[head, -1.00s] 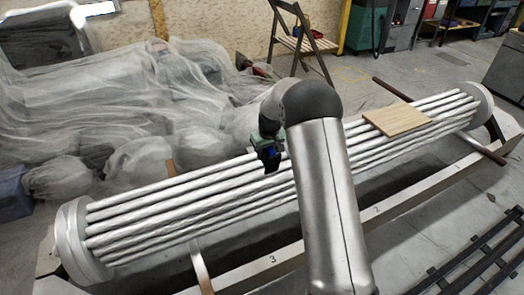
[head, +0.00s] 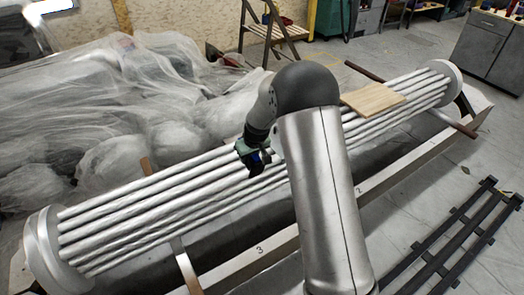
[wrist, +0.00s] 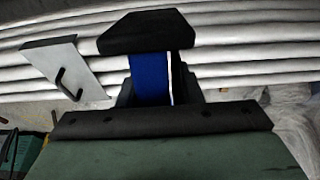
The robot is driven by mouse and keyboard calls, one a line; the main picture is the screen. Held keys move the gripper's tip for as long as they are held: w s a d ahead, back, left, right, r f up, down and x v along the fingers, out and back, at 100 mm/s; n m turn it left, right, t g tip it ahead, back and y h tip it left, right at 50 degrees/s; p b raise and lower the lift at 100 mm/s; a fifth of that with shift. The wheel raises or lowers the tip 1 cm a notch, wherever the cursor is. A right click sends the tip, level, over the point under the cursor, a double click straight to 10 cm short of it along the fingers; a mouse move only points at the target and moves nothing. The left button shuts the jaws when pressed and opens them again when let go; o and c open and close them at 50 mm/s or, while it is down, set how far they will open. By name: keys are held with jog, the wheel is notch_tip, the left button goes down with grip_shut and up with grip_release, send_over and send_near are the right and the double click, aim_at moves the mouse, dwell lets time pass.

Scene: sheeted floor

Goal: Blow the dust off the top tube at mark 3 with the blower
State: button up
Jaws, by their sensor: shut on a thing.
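My gripper (head: 254,166) is shut on a blue thing, apparently the blower (wrist: 148,80), over the middle of the tube bundle. In the wrist view the blue body shows between dark gripper parts, and its outlet cannot be made out. The silvery tubes (wrist: 240,53) run behind it. The top tube (head: 140,186) runs along the far upper side of the bundle, and my arm hides part of it. Mark 3 (head: 260,251) is on the front beam, below and slightly right of my gripper in the picture. Dust cannot be told apart from the tube surface.
A round end plate (head: 42,250) caps the bundle at left. A wooden board (head: 373,98) lies on the tubes. Sheeted objects (head: 120,100) stand behind.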

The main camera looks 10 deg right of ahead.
jog(key=s+a, duration=0.3)
jog(key=a, duration=0.4)
jog(key=s+a, duration=0.2)
jog(key=a, duration=0.6)
jog(key=shift+s+a+p, duration=0.15)
jog(key=shift+s+p, duration=0.25)
grip_shut()
jog(key=w+d+b, duration=0.2)
jog(key=w+d, duration=0.2)
jog(key=d, duration=0.6)
jog(key=w+d+b, duration=0.1)
jog(key=w+d, duration=0.3)
jog(key=d, duration=0.7)
jog(key=shift+b, duration=0.4)
